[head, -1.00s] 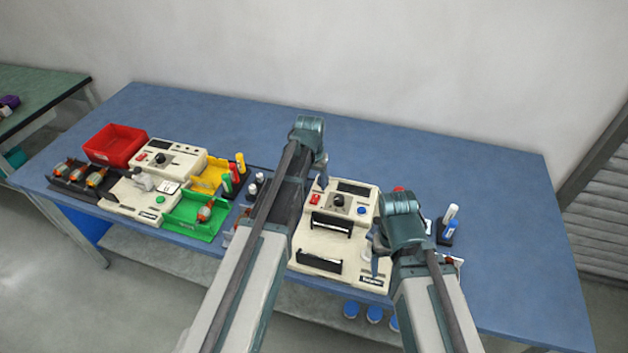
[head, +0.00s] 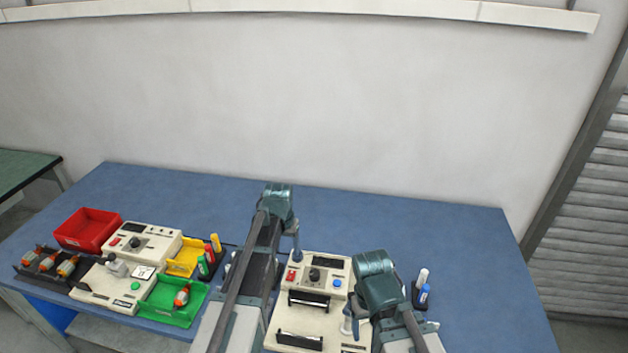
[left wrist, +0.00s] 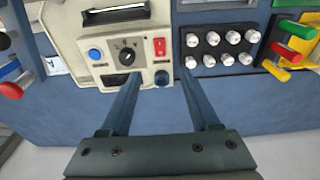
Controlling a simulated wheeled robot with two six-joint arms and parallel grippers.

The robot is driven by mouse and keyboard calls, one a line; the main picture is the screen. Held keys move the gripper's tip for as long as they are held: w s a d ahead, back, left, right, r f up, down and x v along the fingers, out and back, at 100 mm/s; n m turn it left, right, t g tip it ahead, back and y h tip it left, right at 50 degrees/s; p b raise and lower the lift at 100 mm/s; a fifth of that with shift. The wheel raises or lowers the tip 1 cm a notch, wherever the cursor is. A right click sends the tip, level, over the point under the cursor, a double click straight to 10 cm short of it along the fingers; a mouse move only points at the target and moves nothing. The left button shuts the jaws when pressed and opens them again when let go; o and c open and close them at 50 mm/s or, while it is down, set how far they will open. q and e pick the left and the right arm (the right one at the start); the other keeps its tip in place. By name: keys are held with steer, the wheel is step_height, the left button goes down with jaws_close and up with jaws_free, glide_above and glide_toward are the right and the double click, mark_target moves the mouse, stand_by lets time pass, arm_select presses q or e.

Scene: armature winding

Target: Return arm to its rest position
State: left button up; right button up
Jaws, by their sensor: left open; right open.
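My left gripper (head: 297,245) hangs over the blue table, at the left back corner of the cream machine (head: 318,320). In the left wrist view its two fingers (left wrist: 158,85) are spread wide with nothing between them, and the same machine (left wrist: 125,75) with its dial lies beyond the fingertips. My right gripper (head: 350,322) points down by the right side of that machine. Its fingers are small and partly hidden by my own right arm, and nothing shows held in it.
A second cream machine (head: 110,288) stands left, among a red bin (head: 88,230), a yellow bin (head: 186,256), a green bin (head: 170,303) and a black rack (head: 30,272) of armatures. A black holder (left wrist: 220,58) with white-topped pieces lies beside the machine. The table's back is clear.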

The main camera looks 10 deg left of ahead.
arm_select(q)
steer(key=s+d+f+m+g+b, duration=0.1)
steer(key=s+d+f+b, duration=0.1)
steer(key=s+d, duration=0.4)
steer(key=s+d+f+m+g+y+b, duration=0.1)
steer(key=s+d, duration=0.6)
steer(key=s, duration=0.9)
steer(key=shift+d+f+m+b, duration=0.2)
steer(key=shift+f+m+b, duration=0.2)
steer(key=shift+m, duration=0.3)
